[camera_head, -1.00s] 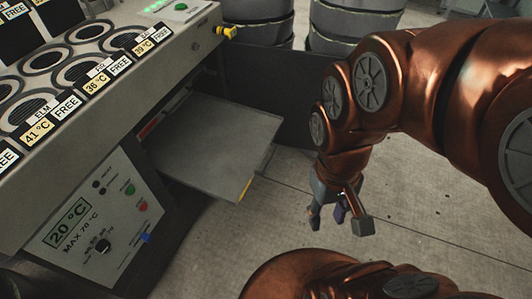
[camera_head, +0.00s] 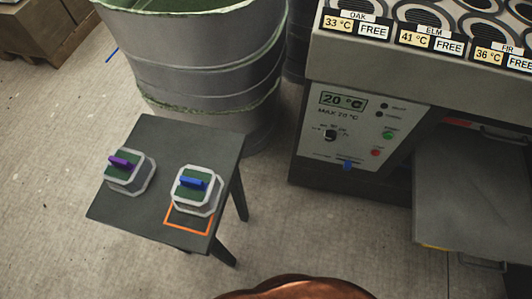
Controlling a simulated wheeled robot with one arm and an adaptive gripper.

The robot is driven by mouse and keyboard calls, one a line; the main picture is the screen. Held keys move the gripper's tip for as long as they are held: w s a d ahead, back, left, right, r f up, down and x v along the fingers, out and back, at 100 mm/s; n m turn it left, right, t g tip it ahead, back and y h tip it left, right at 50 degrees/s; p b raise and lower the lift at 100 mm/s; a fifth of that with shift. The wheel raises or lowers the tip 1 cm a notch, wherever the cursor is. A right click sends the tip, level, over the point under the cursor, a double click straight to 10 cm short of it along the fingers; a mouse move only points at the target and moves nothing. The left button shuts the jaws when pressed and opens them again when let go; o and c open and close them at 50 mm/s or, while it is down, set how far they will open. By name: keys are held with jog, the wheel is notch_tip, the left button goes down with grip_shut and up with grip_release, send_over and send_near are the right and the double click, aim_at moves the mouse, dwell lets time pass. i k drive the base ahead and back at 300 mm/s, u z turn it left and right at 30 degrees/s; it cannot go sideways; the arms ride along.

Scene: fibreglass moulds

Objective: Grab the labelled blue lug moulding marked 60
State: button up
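A moulding with a blue lug (camera_head: 195,183) on a green top sits on the right side of a small dark table (camera_head: 130,219), partly over an orange square outline (camera_head: 187,226). Its body is white and grey. No number 60 or label can be read on it. A second moulding with a purple lug (camera_head: 120,161), of the same shape, sits to its left on the same table, apart from it. My gripper is not in view.
A large grey ribbed tub (camera_head: 200,60) stands behind the table. A grey machine (camera_head: 359,135) with a 20 °C display and rows of round wells stands right, with a flat shelf (camera_head: 475,195) jutting out. Wooden boxes (camera_head: 40,30) are top left. Floor left of the table is clear.

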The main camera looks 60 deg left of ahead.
aim_at(197, 191)
jog(key=u, duration=2.45)
jog(key=k, duration=0.6)
jog(key=u, duration=0.7)
jog(key=i, duration=0.5)
jog(key=u, duration=0.05)
